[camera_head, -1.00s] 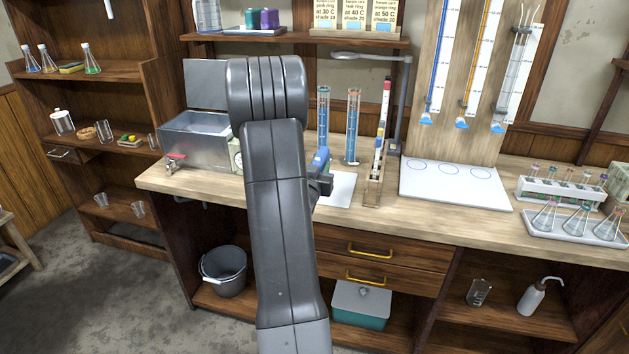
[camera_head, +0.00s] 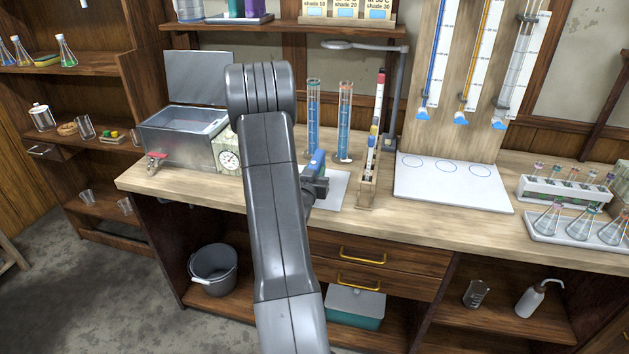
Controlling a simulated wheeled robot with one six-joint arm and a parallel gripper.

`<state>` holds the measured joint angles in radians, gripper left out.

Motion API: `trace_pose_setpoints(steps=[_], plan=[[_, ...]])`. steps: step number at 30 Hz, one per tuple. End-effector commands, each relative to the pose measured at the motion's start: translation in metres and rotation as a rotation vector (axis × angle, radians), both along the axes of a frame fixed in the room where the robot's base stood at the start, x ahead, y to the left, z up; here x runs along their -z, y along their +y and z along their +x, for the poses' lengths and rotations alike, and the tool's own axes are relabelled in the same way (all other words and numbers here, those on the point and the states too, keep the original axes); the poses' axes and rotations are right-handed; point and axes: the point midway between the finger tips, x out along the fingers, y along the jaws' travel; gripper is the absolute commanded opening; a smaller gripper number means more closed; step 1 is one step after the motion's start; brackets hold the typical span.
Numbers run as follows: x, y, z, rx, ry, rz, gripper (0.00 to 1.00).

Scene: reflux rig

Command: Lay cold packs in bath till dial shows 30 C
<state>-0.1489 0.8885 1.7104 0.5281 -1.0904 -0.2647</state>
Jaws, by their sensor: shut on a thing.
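The metal bath (camera_head: 175,148) stands at the left end of the bench with its lid raised behind it. Its open top shows a pale surface inside; I cannot make out any packs in it. A round white dial (camera_head: 229,159) is on a box at its right end, too small to read. My gripper (camera_head: 316,180), partly behind my arm, is over the bench right of the bath.
Two tall blue cylinders (camera_head: 345,120) and a wooden rack (camera_head: 368,180) stand close behind and right of my gripper. A lamp (camera_head: 396,90) rises behind them. A white board (camera_head: 452,185) with circles lies further right. A shelf (camera_head: 280,25) hangs above.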

Motion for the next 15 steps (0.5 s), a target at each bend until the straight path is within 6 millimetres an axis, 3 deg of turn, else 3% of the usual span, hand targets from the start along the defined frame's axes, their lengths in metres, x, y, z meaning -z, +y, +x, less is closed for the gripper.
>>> trace_pose_setpoints(steps=[7,15], plan=[[0.030,0.000,0.000,0.000,0.001,-0.001,0.00],[0.038,0.000,0.000,-0.001,-0.002,0.000,0.00]])
